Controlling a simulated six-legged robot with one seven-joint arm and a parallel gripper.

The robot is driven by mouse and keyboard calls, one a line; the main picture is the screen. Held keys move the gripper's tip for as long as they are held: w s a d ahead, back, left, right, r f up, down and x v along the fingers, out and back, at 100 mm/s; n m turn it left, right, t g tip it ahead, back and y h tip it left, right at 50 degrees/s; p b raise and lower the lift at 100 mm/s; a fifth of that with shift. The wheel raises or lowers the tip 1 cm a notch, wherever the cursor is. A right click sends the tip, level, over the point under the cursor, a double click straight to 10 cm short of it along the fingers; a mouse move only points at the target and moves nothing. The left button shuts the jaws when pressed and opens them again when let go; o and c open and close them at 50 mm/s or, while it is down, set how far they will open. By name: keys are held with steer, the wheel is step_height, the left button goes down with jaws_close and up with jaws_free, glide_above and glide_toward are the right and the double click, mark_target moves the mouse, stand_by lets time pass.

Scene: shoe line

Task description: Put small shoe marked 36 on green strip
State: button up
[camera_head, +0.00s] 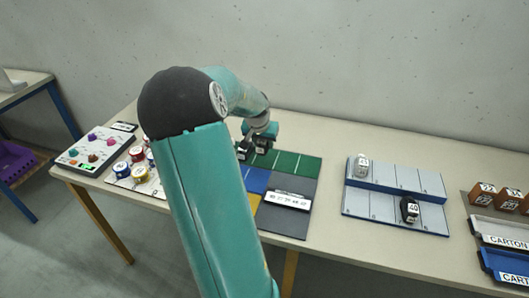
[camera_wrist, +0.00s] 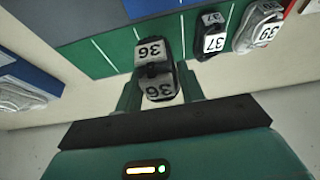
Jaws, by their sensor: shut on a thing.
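The small black shoe marked 36 (camera_wrist: 153,52) is held between the two fingers of my gripper (camera_wrist: 160,82) in the wrist view. Its label shows twice, on two of its faces. The green strip (camera_wrist: 115,46) with thin white dividing lines lies behind the shoe. I cannot tell whether the shoe touches it. A dark shoe marked 37 (camera_wrist: 211,38) and a grey shoe marked 39 (camera_wrist: 258,27) sit to the right along the strip. In the head view my gripper (camera_head: 262,137) is over the left part of the green strip (camera_head: 300,163), and my arm hides part of the mat.
A size-label plate (camera_head: 288,200) lies on the grey part of the mat. To the right, a two-step rack (camera_head: 385,202) holds a white shoe (camera_head: 362,166) and a black shoe marked 40 (camera_head: 409,209). Orange boxes (camera_head: 482,194) and carton trays stand far right. Spools (camera_head: 136,153) lie left.

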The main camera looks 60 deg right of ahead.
glide_above(265, 160)
step_height(265, 160, down, 5)
steer(key=shift+f, duration=0.1)
steer(key=shift+d+f, duration=0.15)
steer(key=shift+f, duration=1.4)
steer(key=shift+f, duration=0.15)
steer(key=o, duration=1)
steer(key=shift+c, duration=0.2)
steer(key=shift+r, duration=0.4)
steer(key=v, duration=1.1)
steer(key=shift+r, duration=0.25)
